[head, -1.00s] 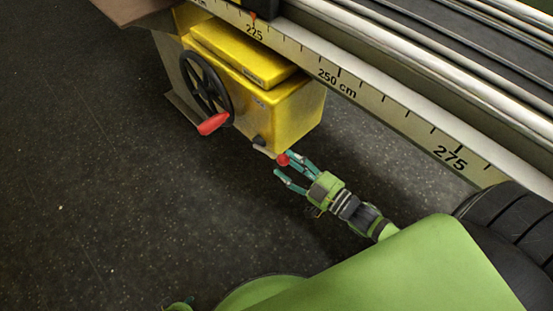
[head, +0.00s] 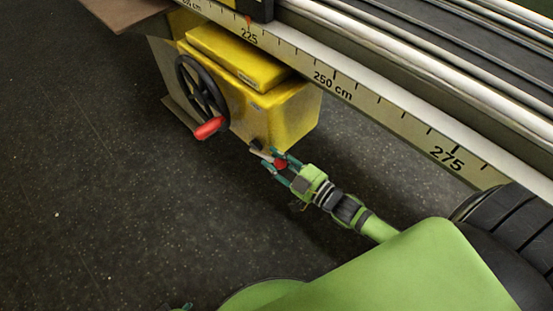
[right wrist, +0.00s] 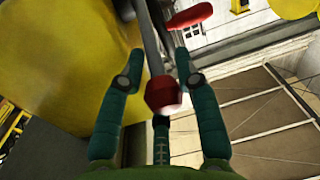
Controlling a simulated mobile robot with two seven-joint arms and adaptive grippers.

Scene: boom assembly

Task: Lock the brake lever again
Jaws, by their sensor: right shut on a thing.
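The brake lever ends in a red ball knob (head: 280,163) beside the lower front corner of the yellow housing (head: 285,112). My right gripper (head: 271,158) has its teal fingers around the knob and is shut on it. In the right wrist view the red knob (right wrist: 162,94) sits between the two fingers, with the grey lever rod (right wrist: 150,42) running up from it. Whether the lever is locked cannot be told. My left gripper's jaws are not visible.
A black handwheel (head: 202,86) with a red handle (head: 209,128) is on the housing's left face. A long rail with a centimetre scale (head: 385,105) runs above and to the right. The dark floor (head: 110,190) at left is clear.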

